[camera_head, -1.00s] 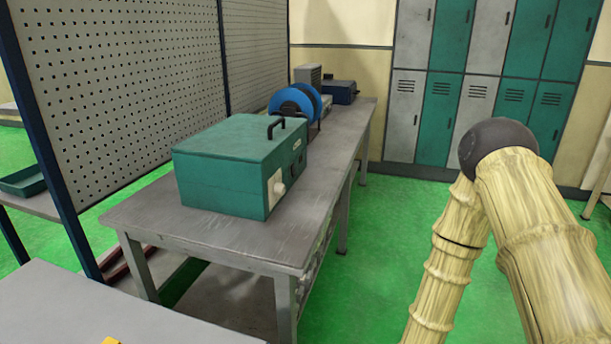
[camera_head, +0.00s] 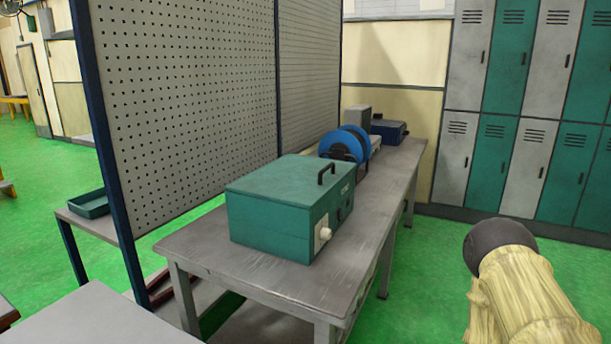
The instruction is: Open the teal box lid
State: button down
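The teal box (camera_head: 270,225) stands on the grey workbench (camera_head: 215,262), near its front end. Its lid (camera_head: 285,178) lies flat and looks shut. A black handle (camera_head: 326,172) stands up at the lid's right edge. A pale knob (camera_head: 324,234) sits on the box's right face. My arm shows at the lower right, well apart from the box. My gripper is outside the picture.
A blue spool (camera_head: 345,146) and a dark blue box (camera_head: 389,130) stand farther back on the bench. A perforated panel (camera_head: 190,90) rises along the bench's left side. Lockers (camera_head: 520,110) line the back wall. Green floor (camera_head: 430,270) is clear on the right.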

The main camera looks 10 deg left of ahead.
aim_at(303, 181)
jog(key=k, duration=0.5)
jog(key=z, duration=1.05)
jog(key=i, duration=1.5)
jog(key=u, duration=1.9)
